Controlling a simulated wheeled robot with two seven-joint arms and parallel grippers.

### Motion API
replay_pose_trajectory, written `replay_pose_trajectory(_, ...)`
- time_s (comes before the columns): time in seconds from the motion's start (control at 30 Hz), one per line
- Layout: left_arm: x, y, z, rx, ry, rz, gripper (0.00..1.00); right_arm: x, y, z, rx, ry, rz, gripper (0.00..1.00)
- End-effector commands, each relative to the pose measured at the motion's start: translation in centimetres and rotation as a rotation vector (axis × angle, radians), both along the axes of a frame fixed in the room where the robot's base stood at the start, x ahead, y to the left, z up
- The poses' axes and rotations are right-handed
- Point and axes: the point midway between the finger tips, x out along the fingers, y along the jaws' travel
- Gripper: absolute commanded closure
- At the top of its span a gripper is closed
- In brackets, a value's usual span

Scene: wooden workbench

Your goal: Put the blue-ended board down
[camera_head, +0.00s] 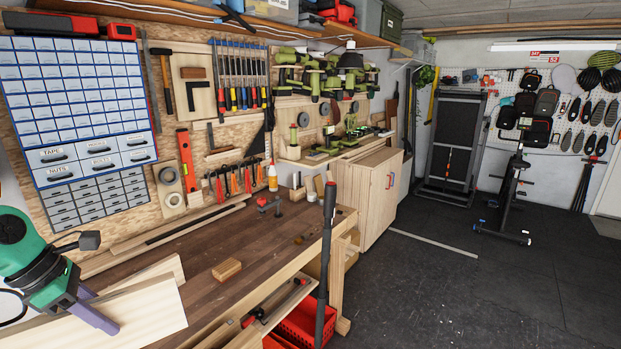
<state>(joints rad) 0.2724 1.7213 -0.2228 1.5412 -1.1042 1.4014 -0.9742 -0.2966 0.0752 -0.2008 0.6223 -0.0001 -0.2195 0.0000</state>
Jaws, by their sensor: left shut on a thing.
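My left gripper (98,316), green with purple fingers, is at the lower left, over the bench's near left part. It is shut on a pale wooden board (150,316), which runs out of the picture at the lower left. No blue end shows on this board, so I cannot tell from its colour that it is the blue-ended one. Whether its underside touches the bench is hidden. A second pale board (150,273) shows just behind it. My right gripper is not in view.
The brown workbench (205,293) bears a small wooden block (227,270) and a red-and-dark clamp-like tool (270,205). Much of the middle is bare. A dark upright pole (326,260) stands at the front edge. A red crate (300,325) is below.

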Motion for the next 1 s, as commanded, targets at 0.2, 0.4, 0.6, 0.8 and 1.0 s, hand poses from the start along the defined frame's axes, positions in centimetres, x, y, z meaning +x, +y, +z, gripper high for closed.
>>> replay_pose_trajectory(0.2, -0.8, -0.1, -2.5, 0.0, 0.002, -0.104, 1.0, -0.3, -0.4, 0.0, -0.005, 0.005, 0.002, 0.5)
replay_pose_trajectory(0.4, -1.5, -1.5, -6.0, -0.005, -0.004, -0.284, 1.0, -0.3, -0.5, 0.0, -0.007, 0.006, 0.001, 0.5)
replay_pose_trajectory(0.6, -2.1, -3.8, -9.0, -0.004, -0.007, -0.487, 1.0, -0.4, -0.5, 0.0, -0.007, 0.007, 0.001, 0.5)
replay_pose_trajectory(0.8, -2.6, -7.4, -12.2, -0.002, -0.007, -0.767, 1.0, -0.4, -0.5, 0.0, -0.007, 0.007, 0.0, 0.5)
replay_pose_trajectory(1.0, -3.3, -13.0, -15.4, 0.002, -0.008, -1.194, 1.0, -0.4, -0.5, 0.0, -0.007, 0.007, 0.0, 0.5)
